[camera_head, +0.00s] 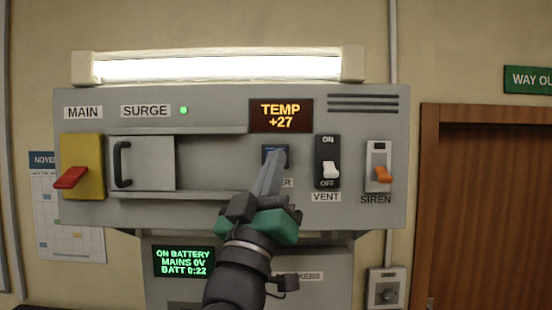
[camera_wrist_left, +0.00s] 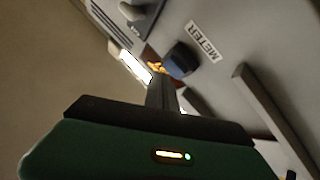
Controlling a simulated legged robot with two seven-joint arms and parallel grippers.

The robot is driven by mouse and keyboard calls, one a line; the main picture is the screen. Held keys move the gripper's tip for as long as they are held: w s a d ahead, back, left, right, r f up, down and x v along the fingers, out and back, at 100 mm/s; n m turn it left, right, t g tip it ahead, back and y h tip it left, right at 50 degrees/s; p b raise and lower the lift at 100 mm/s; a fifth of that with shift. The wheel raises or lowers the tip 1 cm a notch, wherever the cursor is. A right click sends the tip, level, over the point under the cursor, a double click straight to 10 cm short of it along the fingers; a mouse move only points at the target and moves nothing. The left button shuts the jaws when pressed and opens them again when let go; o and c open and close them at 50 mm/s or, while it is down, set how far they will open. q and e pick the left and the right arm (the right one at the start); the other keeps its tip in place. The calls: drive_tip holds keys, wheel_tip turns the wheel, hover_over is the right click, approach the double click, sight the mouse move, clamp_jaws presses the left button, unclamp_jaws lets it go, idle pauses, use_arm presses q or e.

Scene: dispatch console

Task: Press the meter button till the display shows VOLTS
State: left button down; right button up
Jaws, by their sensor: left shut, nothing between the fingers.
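The blue meter button (camera_head: 270,152) sits on the grey console under the display (camera_head: 281,116), which reads TEMP +27 in orange. My left gripper (camera_head: 279,156) is shut and empty, its fingertips in front of the button and partly covering it and its label. In the left wrist view, the blue button (camera_wrist_left: 181,60) stands out from the panel beside the METER label (camera_wrist_left: 205,42). The closed fingers (camera_wrist_left: 160,80) point towards it; I cannot tell whether they touch it. My right gripper is not in view.
Right of the button are the VENT switch (camera_head: 330,170) and the orange SIREN switch (camera_head: 383,175). To the left are a sliding cover (camera_head: 150,163) and the red MAIN handle (camera_head: 70,178). A green-text screen (camera_head: 183,262) is below. A lamp (camera_head: 215,68) lies above.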

use_arm(q)
drive_tip(key=shift+w, duration=0.1)
idle(0.3)
drive_tip(key=shift+w+r, duration=0.1)
drive_tip(key=shift+w, duration=0.15)
drive_tip(key=shift+w, duration=0.4)
idle(0.9)
drive_tip(key=shift+b, duration=0.3)
drive_tip(key=shift+s+b, duration=0.75)
